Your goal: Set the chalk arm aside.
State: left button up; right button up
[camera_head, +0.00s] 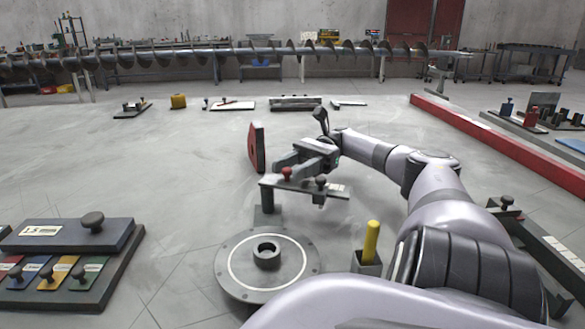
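What I take for the chalk arm (308,187) is a flat grey bar with a pale label at its right end. My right gripper (284,165) is right at the red knob, pointing left. I cannot tell whether its fingers are shut on the knob. My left gripper is out of view.
A red disc-like plate (256,148) stands upright left of my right gripper. A yellow stick (371,241) stands in a dark holder, right of the round plate. A dark board with coloured tiles (60,282) lies at left. A long red rail (500,143) runs at right. The left-middle floor is clear.

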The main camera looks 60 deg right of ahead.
jog(key=shift+r, duration=0.1)
notch_tip(320, 180, up, 20)
jog(key=p, duration=0.6)
